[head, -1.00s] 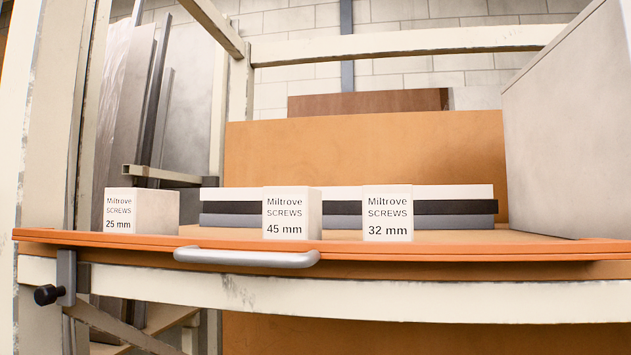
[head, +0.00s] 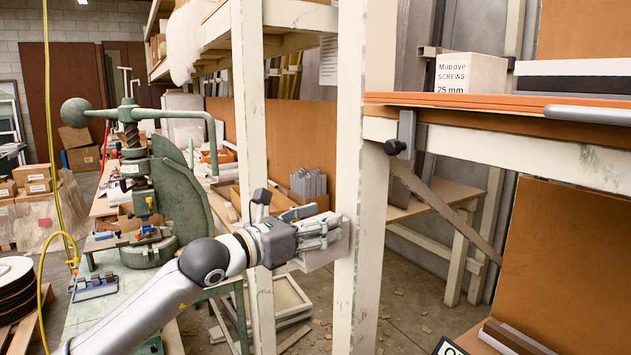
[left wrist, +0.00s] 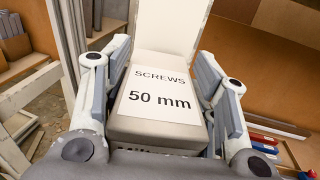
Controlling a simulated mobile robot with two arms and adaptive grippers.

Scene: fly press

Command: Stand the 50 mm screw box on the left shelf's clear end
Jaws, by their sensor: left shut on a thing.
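The 50 mm screw box (left wrist: 160,98) lies between the two fingers of my left gripper (left wrist: 165,90) in the left wrist view, its "SCREWS 50 mm" label facing the camera. In the head view my left gripper (head: 322,232) is shut on the box (head: 328,254), holding it in the air close to a cream post (head: 361,200); I cannot tell whether they touch. The orange-edged shelf (head: 480,102) is higher and to the right, with the 25 mm screw box (head: 470,73) on its left part. My right gripper is out of view.
Cream uprights (head: 250,150) stand around my left arm. A green fly press (head: 150,200) is at the left. A metal handle (head: 590,115) and a black-knobbed clamp (head: 400,140) are at the orange-edged shelf's front. Dark and white slabs (head: 570,75) lie on it, right of the 25 mm box.

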